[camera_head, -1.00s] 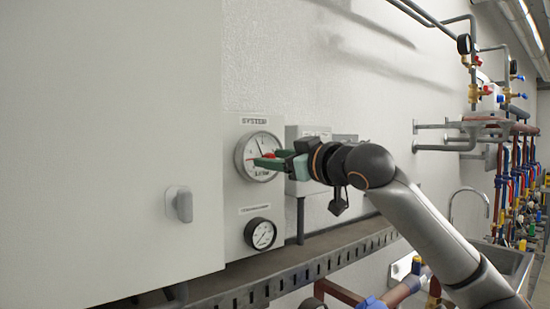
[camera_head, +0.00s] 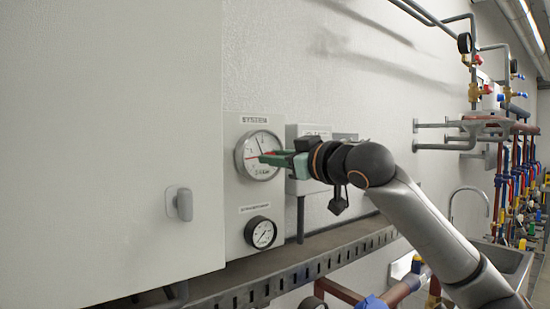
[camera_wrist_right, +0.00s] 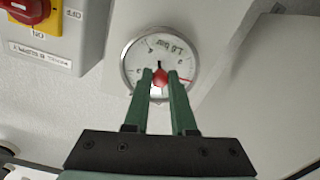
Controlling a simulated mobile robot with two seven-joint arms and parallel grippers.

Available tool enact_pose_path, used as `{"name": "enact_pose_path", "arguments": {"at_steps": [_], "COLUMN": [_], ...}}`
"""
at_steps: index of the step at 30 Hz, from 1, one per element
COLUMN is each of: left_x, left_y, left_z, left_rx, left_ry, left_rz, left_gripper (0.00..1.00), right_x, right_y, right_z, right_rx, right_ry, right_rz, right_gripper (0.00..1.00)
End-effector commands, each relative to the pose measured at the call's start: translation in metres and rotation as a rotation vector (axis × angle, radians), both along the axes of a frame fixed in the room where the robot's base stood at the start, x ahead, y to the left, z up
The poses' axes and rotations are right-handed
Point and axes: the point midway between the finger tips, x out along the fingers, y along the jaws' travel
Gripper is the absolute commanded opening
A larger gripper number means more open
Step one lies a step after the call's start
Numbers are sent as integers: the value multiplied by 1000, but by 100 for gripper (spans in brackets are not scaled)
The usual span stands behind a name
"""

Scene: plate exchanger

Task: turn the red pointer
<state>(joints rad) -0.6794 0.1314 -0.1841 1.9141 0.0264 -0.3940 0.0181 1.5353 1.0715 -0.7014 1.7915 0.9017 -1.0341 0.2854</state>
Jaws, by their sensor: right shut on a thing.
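The red pointer shows as a round red knob (camera_wrist_right: 160,77) at the middle of the gauge (camera_wrist_right: 131,62) in the right wrist view. In the head view the gauge (camera_head: 244,158) sits on a light panel under a "SYSTEM" label, and a thin red line shows left of the fingers. My right gripper (camera_wrist_right: 160,78) reaches in from the right in the head view, its green fingers (camera_head: 272,159) at the dial. The fingers are shut on the red knob, one on each side. They cover part of the dial. My left gripper is in neither view.
A smaller gauge (camera_head: 261,233) sits below on the same panel. A large white cabinet with a grey handle (camera_head: 180,204) stands left. A slotted metal rail (camera_head: 300,271) runs below. A red switch (camera_wrist_right: 27,10) on a yellow plate shows in the wrist view.

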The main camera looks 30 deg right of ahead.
Motion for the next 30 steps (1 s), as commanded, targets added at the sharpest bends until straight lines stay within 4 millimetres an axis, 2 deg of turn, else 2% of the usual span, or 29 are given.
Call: {"name": "enact_pose_path", "arguments": {"at_steps": [11,30], "left_x": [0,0], "left_y": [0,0], "left_z": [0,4], "left_rx": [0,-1], "left_ry": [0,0], "left_rz": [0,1], "left_gripper": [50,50], "right_x": [1,0], "right_y": [0,1], "right_z": [-1,0], "right_rx": [183,782], "right_ry": [16,63], "right_rz": [1,1], "right_gripper": [0,0]}}
